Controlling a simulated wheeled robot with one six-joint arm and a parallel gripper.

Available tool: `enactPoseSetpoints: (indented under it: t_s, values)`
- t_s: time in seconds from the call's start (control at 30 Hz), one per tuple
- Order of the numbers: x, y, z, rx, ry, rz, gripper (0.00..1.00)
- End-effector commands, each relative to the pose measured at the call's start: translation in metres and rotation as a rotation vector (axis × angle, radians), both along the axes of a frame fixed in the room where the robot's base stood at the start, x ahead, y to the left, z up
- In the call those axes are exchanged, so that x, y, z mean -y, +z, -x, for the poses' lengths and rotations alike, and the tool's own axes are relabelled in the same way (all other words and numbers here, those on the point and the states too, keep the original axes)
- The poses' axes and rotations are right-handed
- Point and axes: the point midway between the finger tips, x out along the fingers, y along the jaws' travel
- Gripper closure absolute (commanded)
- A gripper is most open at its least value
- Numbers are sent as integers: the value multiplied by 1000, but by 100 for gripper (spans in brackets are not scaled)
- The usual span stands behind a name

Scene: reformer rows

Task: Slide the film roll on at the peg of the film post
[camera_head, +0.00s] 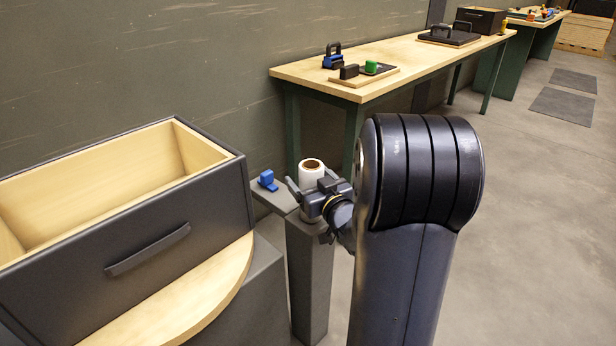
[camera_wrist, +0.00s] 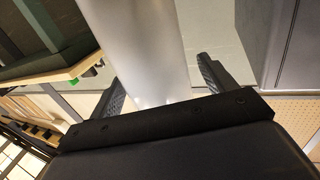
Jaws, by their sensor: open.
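The film roll (camera_head: 312,168) is a white cylinder with a brown core, standing upright on top of a grey pedestal (camera_head: 310,265). My gripper (camera_head: 312,190) is at the roll, with its fingers open on either side of it. In the wrist view the roll (camera_wrist: 140,45) shows as a broad pale cylinder between the two open fingers (camera_wrist: 160,85). Gaps show beside the roll, and I cannot tell whether either finger touches it. I cannot make out the film post or its peg in these views.
A grey box with an open wooden interior (camera_head: 130,205) stands at the left on a rounded wooden top (camera_head: 190,300). A blue piece (camera_head: 267,180) sits on a grey surface beside the roll. A long workbench (camera_head: 400,58) runs along the wall.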

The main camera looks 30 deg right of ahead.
Motion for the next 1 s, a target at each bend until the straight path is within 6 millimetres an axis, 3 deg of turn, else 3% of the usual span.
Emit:
enactPoseSetpoints:
  t_s: [0.3,0.5,1.0]
  values:
    - [3,3,64,0,-6,-1,21]
    - [3,1,90,0,-4,-1,21]
    - [2,1,97,1,-1,0,21]
